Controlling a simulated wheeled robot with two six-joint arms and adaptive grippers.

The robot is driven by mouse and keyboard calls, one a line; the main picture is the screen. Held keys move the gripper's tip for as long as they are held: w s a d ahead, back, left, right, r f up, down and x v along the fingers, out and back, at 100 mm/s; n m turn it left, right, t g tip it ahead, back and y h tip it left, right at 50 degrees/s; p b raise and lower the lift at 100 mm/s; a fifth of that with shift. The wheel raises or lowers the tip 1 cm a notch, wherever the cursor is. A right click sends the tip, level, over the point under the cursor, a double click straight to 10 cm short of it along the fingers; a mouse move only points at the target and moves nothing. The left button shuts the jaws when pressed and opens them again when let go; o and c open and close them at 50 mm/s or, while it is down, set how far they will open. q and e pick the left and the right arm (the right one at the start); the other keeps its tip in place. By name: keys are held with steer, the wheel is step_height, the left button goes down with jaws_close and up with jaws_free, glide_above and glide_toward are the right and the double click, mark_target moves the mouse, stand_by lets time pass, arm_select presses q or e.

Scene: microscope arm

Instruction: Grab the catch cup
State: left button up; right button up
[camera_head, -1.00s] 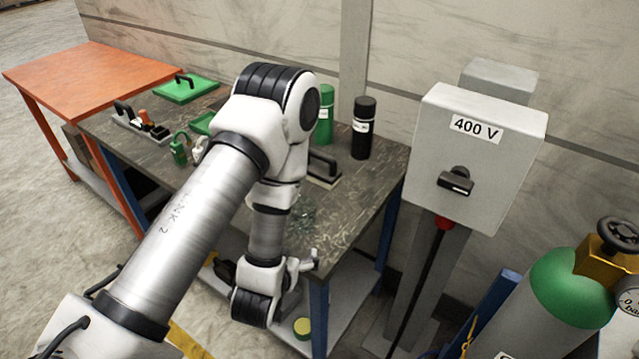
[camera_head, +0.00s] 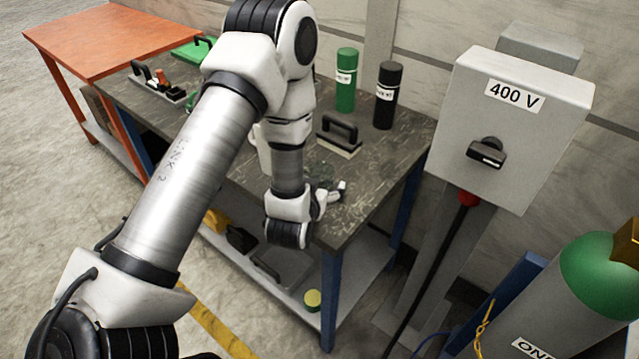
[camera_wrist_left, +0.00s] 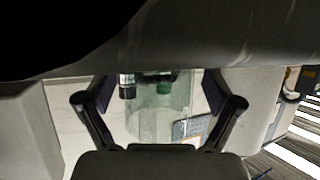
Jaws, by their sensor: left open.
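A clear, greenish see-through cup, which looks like the catch cup (camera_wrist_left: 150,122), stands in the left wrist view between the two dark fingers of my left gripper (camera_wrist_left: 158,115). The fingers are spread apart, one on each side, and I cannot tell whether either touches it. In the head view the left gripper (camera_head: 336,191) is mostly hidden behind my wrist, low over the front right part of the dark workbench (camera_head: 385,165). The cup is only a faint greenish shape there, beside the gripper. My right gripper is not in view.
A black-handled block (camera_head: 338,138), a green spray can (camera_head: 346,80) and a black one (camera_head: 387,96) stand behind the gripper. A grey 400 V switch box (camera_head: 510,130) and a green-topped gas cylinder (camera_head: 595,280) are to the right. An orange table (camera_head: 110,40) stands far left.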

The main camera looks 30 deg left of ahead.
arm_select(q)
steer(key=c, duration=1.3)
steer(key=shift+o, duration=0.2)
